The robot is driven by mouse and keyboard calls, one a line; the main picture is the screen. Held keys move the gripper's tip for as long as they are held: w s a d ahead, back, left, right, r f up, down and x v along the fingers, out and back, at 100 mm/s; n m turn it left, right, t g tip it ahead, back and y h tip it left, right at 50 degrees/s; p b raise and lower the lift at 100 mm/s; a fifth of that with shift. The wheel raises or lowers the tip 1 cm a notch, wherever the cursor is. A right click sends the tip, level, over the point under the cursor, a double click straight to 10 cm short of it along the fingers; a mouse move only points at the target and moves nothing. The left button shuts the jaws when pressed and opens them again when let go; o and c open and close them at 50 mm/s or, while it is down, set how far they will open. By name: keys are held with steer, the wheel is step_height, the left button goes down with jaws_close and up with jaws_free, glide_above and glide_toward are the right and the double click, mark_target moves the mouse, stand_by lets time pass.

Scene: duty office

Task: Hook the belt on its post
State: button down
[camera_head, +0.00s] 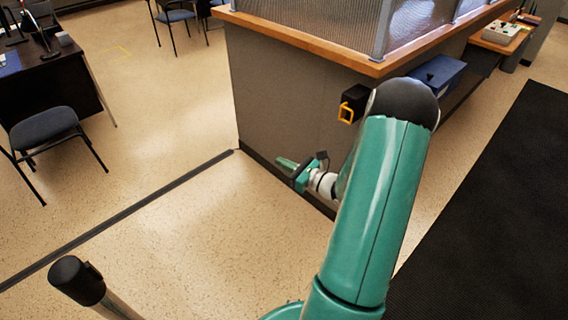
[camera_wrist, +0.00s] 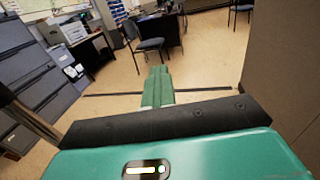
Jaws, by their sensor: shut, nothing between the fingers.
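The wood-topped counter (camera_head: 308,46) stands close behind and to the right of my gripper. A blue box (camera_head: 437,75) is on its side. Chairs (camera_head: 47,135) and a desk (camera_head: 60,85) are at the left. A dark floor strip (camera_head: 130,214) crosses otherwise clear floor. A black mat (camera_head: 495,210) lies right.

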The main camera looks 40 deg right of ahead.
stand_by(0.8)
steer(key=c, duration=1.6)
jaws_free()
steer(key=shift+s, duration=0.15)
steer(key=v, duration=1.3)
steer(key=shift+s+d, duration=0.1)
steer(key=shift+s, duration=0.15)
steer(key=shift+c, duration=0.2)
